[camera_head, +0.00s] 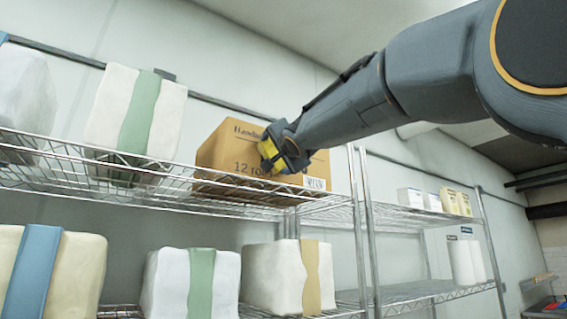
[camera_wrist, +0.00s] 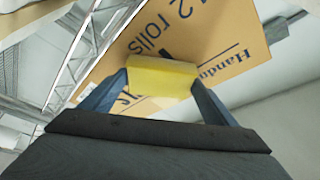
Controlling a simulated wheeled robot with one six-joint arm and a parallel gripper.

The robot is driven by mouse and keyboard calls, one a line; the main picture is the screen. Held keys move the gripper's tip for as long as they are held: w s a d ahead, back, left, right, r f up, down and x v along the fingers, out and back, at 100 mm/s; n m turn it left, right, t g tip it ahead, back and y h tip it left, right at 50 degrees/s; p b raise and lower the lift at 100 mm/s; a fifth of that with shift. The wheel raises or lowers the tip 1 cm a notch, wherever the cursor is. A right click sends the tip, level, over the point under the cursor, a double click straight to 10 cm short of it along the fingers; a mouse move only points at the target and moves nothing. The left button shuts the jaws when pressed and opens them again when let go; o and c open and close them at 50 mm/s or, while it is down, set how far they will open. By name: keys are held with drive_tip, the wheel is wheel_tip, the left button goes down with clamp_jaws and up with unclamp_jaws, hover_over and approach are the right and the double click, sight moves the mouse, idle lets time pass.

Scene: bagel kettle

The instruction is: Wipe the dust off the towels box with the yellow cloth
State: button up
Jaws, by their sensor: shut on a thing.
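The towels box (camera_head: 226,146) is a brown cardboard carton with dark print, "12 rolls" and a label, standing on the upper wire shelf. Its printed face (camera_wrist: 222,40) fills much of the wrist view. My gripper (camera_head: 275,153) is at the front face of the box, near its upper middle. It is shut on the yellow cloth (camera_head: 267,149), a folded yellow pad, which shows between the two fingers in the wrist view (camera_wrist: 160,79). The cloth is against or very close to the box face; I cannot tell which. My gripper and the cloth hide part of the print. I cannot make out dust.
The wire shelf (camera_head: 170,189) has a front rail below the box. A white bundle with a green band (camera_head: 107,112) stands left on it. Wrapped bundles (camera_head: 275,280) fill the shelf below. A second rack (camera_head: 400,222) with small cartons stands to the right.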

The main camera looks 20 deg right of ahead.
drive_tip(key=shift+a, duration=0.45)
drive_tip(key=shift+s, duration=0.1)
drive_tip(key=s+d+p, duration=0.2)
drive_tip(key=s+p, duration=0.1)
drive_tip(key=s, duration=0.2)
drive_tip(key=shift+s, duration=0.35)
